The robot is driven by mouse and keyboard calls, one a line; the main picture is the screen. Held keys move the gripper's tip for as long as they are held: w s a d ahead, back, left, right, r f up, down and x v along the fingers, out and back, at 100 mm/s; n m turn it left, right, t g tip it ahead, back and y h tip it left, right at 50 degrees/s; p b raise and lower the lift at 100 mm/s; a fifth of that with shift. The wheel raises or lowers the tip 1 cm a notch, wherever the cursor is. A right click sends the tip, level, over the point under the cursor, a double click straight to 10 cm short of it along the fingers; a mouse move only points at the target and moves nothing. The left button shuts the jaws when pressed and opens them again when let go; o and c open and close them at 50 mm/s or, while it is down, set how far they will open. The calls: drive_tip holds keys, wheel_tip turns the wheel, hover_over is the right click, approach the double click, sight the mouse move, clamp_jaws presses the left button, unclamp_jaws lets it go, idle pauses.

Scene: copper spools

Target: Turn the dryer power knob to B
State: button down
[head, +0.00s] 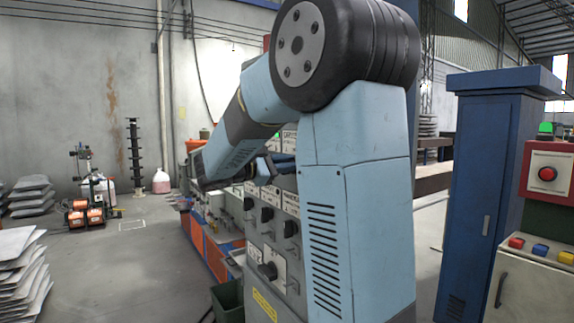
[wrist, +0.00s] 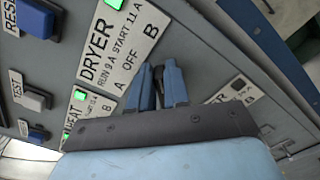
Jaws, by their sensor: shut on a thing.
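The dryer plate (wrist: 118,42) is white and reads "DRYER", "RUN 9 A START 11 A", with A, OFF and B marks around its lower edge. My gripper (wrist: 159,73) has its two blue fingers at this plate, close together, just below the OFF and B marks. It is shut on the dryer power knob (wrist: 158,84), of which only a dark sliver shows between the fingers. The fingers hide its pointer, so I cannot tell which mark it points to. In the head view my gripper (head: 263,171) is at the grey control panel (head: 254,246), partly hidden by my arm.
A second plate (wrist: 95,113) with a green lamp lies left of my gripper, and another plate (wrist: 235,90) lies right. In the head view, a blue cabinet (head: 487,190) and a red button box (head: 549,172) stand right. Open floor lies left.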

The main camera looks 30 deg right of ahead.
drive_tip(key=shift+s+d+f, duration=0.1)
drive_tip(key=shift+d, duration=0.05)
drive_tip(key=c, duration=1.1)
unclamp_jaws()
drive_tip(key=a, duration=1.3)
drive_tip(key=shift+s+a, duration=0.15)
drive_tip(key=shift+a, duration=0.25)
